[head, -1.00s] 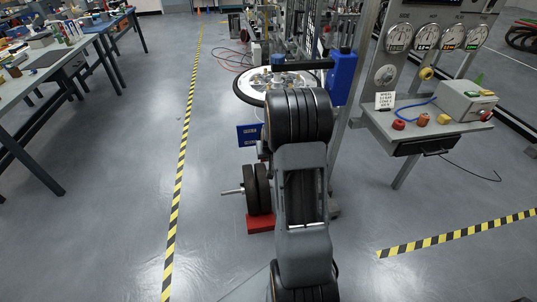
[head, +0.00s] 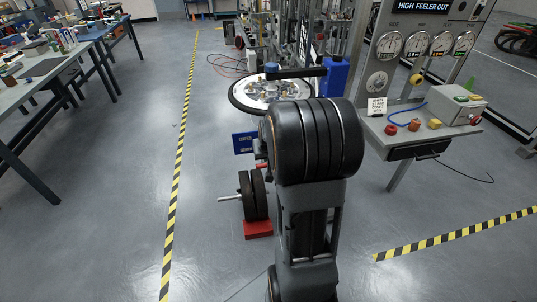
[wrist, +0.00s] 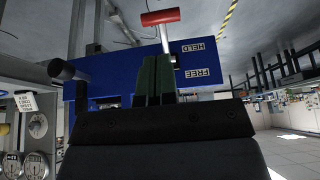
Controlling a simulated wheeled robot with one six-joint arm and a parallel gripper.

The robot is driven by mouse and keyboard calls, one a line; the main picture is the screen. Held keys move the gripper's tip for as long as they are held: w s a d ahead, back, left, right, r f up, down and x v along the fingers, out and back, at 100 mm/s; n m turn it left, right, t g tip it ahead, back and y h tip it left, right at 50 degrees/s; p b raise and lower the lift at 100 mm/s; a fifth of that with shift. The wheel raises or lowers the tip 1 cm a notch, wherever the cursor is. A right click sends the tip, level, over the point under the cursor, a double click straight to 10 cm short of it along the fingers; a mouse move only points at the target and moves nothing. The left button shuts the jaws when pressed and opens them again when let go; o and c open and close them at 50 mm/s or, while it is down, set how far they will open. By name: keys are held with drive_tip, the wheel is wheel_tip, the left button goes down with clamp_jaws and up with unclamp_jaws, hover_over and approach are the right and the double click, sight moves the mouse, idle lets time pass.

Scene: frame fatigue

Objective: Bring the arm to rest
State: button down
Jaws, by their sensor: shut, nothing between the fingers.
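My arm fills the middle of the head view, bent with its thick dark joint raised toward the camera; it hides my gripper there. In the wrist view my gripper (wrist: 152,80) shows dark green fingers, closed together and empty. Past the fingertips is a blue panel (wrist: 110,75) with upside-down HELD and FREE labels. A red-ended lever (wrist: 160,17) stands out beside the labels, beyond the fingers; I cannot tell how near it is. The blue panel also shows in the head view (head: 243,143), left of my arm.
Black weight discs (head: 253,195) on a red base (head: 258,229) stand close at left. A gauge console (head: 420,140) stands at right. Floor (head: 105,225) is clear toward the left workbenches.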

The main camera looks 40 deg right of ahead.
drive_tip(key=shift+s+v, duration=0.15)
drive_tip(key=shift+v, duration=0.75)
drive_tip(key=shift+s+v, duration=0.15)
drive_tip(key=shift+v, duration=0.75)
drive_tip(key=shift+a+f, duration=0.15)
drive_tip(key=s+a+r+n+y, duration=0.1)
drive_tip(key=s+a+r+n, duration=0.1)
drive_tip(key=s+a, duration=0.4)
drive_tip(key=s+a+r+n+g+y, duration=0.1)
drive_tip(key=s+a+r+n, duration=0.2)
drive_tip(key=a, duration=1)
drive_tip(key=s, duration=0.3)
drive_tip(key=shift+a+r, duration=0.4)
